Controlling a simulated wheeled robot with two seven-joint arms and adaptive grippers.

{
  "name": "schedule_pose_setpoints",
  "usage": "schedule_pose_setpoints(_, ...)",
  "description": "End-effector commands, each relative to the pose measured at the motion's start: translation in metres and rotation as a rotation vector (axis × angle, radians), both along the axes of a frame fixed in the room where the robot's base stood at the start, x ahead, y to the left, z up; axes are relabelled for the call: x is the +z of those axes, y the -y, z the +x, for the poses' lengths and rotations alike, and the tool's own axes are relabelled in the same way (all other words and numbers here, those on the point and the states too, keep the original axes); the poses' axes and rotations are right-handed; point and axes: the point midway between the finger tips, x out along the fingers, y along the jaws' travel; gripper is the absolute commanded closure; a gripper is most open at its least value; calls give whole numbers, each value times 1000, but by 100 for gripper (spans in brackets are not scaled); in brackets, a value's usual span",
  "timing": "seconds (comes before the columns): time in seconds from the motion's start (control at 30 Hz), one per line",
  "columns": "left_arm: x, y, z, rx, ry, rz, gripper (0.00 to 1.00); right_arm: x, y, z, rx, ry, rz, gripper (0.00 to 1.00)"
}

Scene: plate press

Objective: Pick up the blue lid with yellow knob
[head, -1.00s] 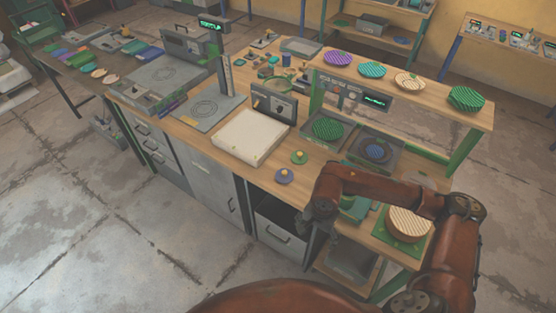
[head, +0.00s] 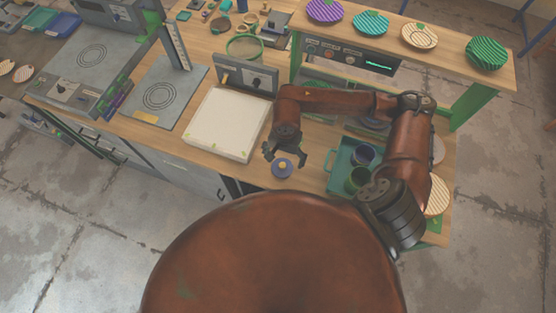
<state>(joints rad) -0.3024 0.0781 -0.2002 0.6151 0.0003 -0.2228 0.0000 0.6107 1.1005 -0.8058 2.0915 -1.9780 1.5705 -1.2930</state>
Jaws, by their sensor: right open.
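The blue lid with a yellow knob (head: 282,168) lies flat on the wooden counter near its front edge. My right gripper (head: 286,156) is open and points down over the far side of the lid, with a finger to either side. I see nothing between the fingers, and I cannot tell how high they are above the lid or whether they touch it. My left gripper is out of view.
A white square slab (head: 228,124) lies just left of the gripper. A teal tray (head: 342,158) with cups stands to the right. A raised shelf (head: 447,43) with coloured plates runs behind. My body covers the bottom middle.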

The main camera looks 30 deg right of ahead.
Motion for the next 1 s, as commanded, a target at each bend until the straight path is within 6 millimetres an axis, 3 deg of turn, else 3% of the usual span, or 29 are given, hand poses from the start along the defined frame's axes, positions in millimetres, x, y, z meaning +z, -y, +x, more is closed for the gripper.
schedule_pose_setpoints(0.13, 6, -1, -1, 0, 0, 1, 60, -17, -2, 6, -3, -10, 1, 19)
schedule_pose_setpoints(0.3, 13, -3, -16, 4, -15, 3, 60, -45, -5, 13, -3, -16, 1, 19)
schedule_pose_setpoints(0.4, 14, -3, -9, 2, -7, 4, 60, -56, -4, 13, -4, -15, 0, 19)
schedule_pose_setpoints(0.6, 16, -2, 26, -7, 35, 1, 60, -61, -4, 13, -3, -12, 0, 19)
schedule_pose_setpoints(0.7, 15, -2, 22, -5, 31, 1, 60, -60, -4, 13, -2, -12, 0, 19)
schedule_pose_setpoints(1.0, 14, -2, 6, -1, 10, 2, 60, -60, -4, 13, -3, -13, 0, 40)
